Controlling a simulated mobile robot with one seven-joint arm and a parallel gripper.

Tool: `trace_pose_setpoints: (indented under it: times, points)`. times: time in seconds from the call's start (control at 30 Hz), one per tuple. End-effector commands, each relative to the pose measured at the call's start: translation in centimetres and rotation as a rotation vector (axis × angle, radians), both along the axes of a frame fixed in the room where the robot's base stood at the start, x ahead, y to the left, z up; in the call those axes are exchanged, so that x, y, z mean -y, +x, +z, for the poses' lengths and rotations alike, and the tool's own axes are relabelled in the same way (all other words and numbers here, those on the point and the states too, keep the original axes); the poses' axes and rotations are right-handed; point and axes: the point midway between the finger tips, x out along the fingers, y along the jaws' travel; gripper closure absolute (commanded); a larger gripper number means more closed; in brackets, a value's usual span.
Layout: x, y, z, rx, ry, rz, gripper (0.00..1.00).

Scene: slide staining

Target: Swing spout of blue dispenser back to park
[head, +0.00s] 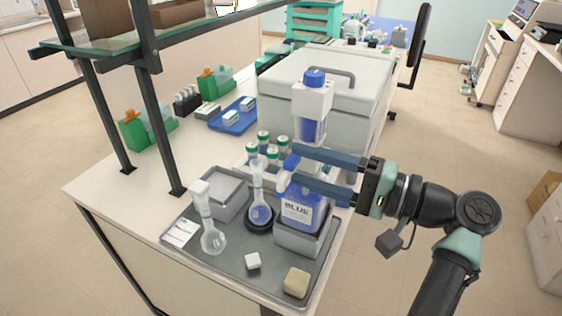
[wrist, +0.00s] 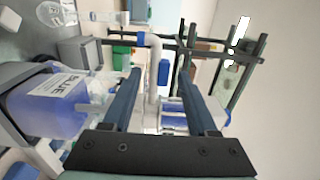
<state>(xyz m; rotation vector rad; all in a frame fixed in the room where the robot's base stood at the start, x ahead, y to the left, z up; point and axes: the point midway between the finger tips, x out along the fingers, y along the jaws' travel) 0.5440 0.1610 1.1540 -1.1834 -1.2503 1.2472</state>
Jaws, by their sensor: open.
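The blue dispenser is a bottle of blue liquid labelled BLUE (head: 302,210), with a white pump body and blue cap (head: 314,78) above it. It stands on a grey block on the tray. Its label also shows in the wrist view (wrist: 62,84). The white spout (wrist: 152,72) has a bent end with a blue tip. My gripper (head: 293,166) is open, reaching in from the right at the dispenser. In the wrist view the spout lies between my two fingers (wrist: 160,73), apparently nearer the left one. Contact cannot be told.
A flask with blue liquid (head: 260,213) stands on a black base left of the bottle. A clear flask (head: 212,239), a white cube (head: 253,261) and a beige block (head: 297,282) are on the grey tray (head: 226,262). Green-capped bottles (head: 263,138) and a large grey box (head: 340,90) stand behind.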

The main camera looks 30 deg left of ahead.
Motion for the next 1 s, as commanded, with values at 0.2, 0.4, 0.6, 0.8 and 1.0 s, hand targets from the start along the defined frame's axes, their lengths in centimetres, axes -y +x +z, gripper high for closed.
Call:
trace_pose_setpoints:
  times: [0.2, 0.4, 0.6, 0.8, 1.0]
  points:
    - [4.5, 0.3, -0.1, 0.000, 0.000, -0.003, 0.41]
    - [6.3, 0.3, 0.0, 0.000, 0.000, 0.000, 0.41]
    - [6.6, 0.3, 0.0, 0.000, 0.000, 0.001, 0.41]
    - [6.5, 0.3, 0.0, 0.000, 0.000, 0.001, 0.41]
    - [6.1, 0.9, 0.3, 0.029, -0.031, -0.038, 0.41]
